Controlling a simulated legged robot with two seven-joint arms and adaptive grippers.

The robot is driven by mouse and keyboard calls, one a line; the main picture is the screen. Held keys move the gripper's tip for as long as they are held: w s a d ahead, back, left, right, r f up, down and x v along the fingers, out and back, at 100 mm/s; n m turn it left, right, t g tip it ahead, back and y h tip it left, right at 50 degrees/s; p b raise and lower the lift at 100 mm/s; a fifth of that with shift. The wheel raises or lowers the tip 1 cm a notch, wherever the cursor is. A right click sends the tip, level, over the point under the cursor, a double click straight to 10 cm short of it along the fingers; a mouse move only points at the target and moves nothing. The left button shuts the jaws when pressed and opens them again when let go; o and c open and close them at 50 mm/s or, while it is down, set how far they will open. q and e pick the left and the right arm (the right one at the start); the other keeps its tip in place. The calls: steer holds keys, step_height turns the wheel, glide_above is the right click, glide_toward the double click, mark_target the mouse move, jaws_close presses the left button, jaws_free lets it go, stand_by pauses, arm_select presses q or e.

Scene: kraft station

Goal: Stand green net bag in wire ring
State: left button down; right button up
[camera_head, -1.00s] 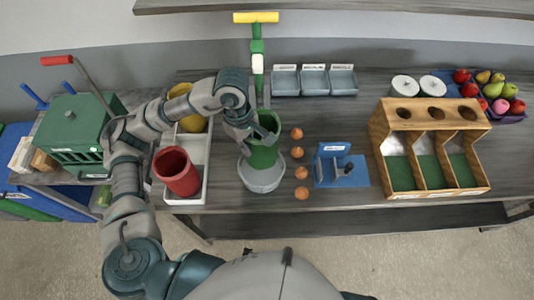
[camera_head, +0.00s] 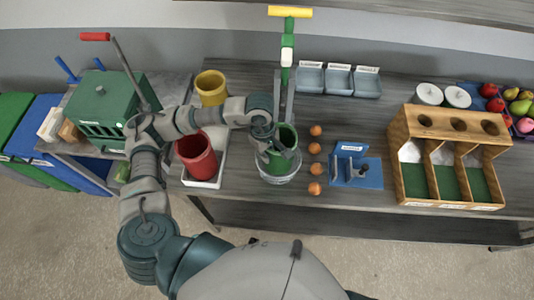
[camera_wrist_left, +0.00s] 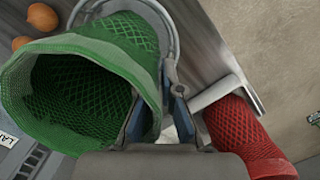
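The green net bag (camera_head: 287,137) is upright with its mouth up, at the wire ring (camera_head: 279,180) on the table in the head view. The ring shows grey around the bag's lower part; whether the bottom rests on the table is hidden. In the left wrist view the bag's wide open mouth (camera_wrist_left: 62,95) fills the left, and part of the grey ring (camera_wrist_left: 165,18) shows beyond it. My left gripper (camera_head: 268,150) is at the bag's left rim. Its fingers (camera_wrist_left: 158,112) are closed about the bag wall, one inside and one outside. My right gripper is out of view.
A red net container (camera_head: 197,157) stands in a white tray (camera_head: 217,178) just left of the gripper, with a yellow one (camera_head: 211,87) behind. Several onions (camera_head: 315,148) line the right side, beside a blue stand (camera_head: 357,172). A wooden divided box (camera_head: 412,120) is farther right.

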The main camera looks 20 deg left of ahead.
arm_select(q)
steer(key=shift+f, duration=0.3)
steer(key=c, duration=1.3)
jaws_free()
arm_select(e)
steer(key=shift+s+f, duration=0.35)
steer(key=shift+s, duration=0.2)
arm_select(q)
steer(key=shift+r, duration=0.15)
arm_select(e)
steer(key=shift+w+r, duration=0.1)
arm_select(q)
steer(key=shift+r, duration=0.25)
steer(key=r, duration=0.4)
steer(key=a+r+b, duration=0.1)
steer(key=r, duration=0.6)
steer(key=shift+w+a+r, duration=0.15)
steer(key=shift+w+r, duration=0.2)
steer(key=shift+r, duration=0.05)
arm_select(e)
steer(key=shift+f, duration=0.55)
